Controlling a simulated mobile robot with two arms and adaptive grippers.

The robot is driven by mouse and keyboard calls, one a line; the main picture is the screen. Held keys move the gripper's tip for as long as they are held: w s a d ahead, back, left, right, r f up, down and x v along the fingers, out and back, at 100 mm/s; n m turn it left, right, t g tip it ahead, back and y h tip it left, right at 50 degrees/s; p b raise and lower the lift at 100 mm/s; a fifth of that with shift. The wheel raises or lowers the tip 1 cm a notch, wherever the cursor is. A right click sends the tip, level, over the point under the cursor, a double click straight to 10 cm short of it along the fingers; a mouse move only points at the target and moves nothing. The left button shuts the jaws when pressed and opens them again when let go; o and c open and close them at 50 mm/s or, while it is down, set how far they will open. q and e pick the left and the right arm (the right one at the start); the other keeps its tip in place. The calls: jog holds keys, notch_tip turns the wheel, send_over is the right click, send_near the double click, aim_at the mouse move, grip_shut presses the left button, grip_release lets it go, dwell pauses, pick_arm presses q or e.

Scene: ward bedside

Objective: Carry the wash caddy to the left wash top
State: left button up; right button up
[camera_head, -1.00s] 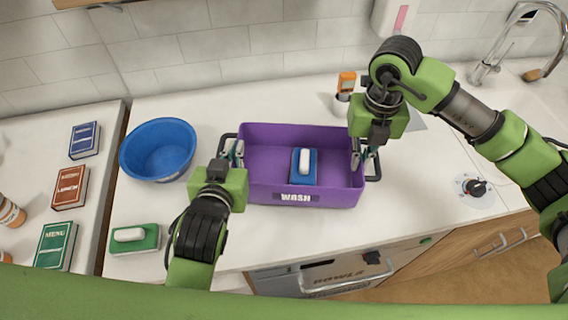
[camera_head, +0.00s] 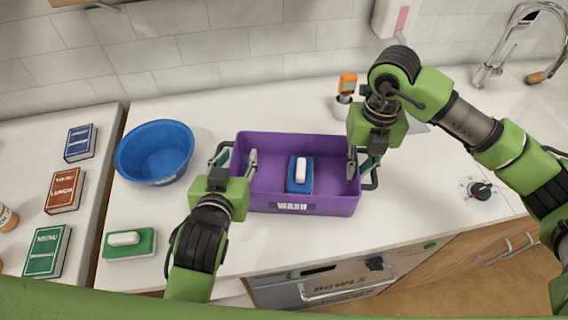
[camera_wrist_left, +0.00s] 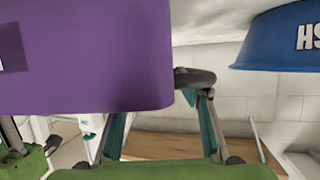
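The purple wash caddy (camera_head: 325,205), labelled WASH, stands level and appears to rest on the white counter top (camera_head: 300,235). A blue block with a white top (camera_head: 299,178) lies inside it. My left gripper (camera_head: 236,158) is at the caddy's left end, fingers spread, one inside the wall and one outside by the handle. In the left wrist view the spread fingers (camera_wrist_left: 160,135) show beside the caddy's wall (camera_wrist_left: 90,60) and its dark handle (camera_wrist_left: 195,78). My right gripper (camera_head: 363,165) is at the right handle (camera_head: 373,178), its fingers apart on either side of the wall.
A blue bowl (camera_head: 155,152) stands close left of the caddy. A green sponge-like block (camera_head: 130,243) lies at front left. An orange-topped item (camera_head: 346,88) stands behind. A knob (camera_head: 481,190) and a tap (camera_head: 500,50) are right.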

pick_arm(q)
jog(key=shift+a, duration=0.3)
pick_arm(e)
jog(key=shift+d, duration=0.25)
jog(key=shift+c, duration=0.7)
pick_arm(q)
jog(key=shift+f, duration=0.1)
pick_arm(e)
jog(key=o, duration=0.8)
pick_arm(q)
jog(key=shift+a, duration=0.1)
pick_arm(e)
jog(key=shift+o, duration=0.2)
pick_arm(q)
jog(key=shift+s+f, duration=0.1)
jog(key=shift+f, duration=0.1)
pick_arm(e)
jog(key=shift+d, duration=0.1)
pick_arm(q)
jog(key=shift+d+r, duration=0.15)
jog(key=shift+d, duration=0.1)
pick_arm(e)
notch_tip(320, 180, up, 12)
jog(key=shift+a, duration=0.25)
pick_arm(q)
jog(key=shift+a, duration=0.1)
pick_arm(e)
jog(key=shift+r, duration=0.1)
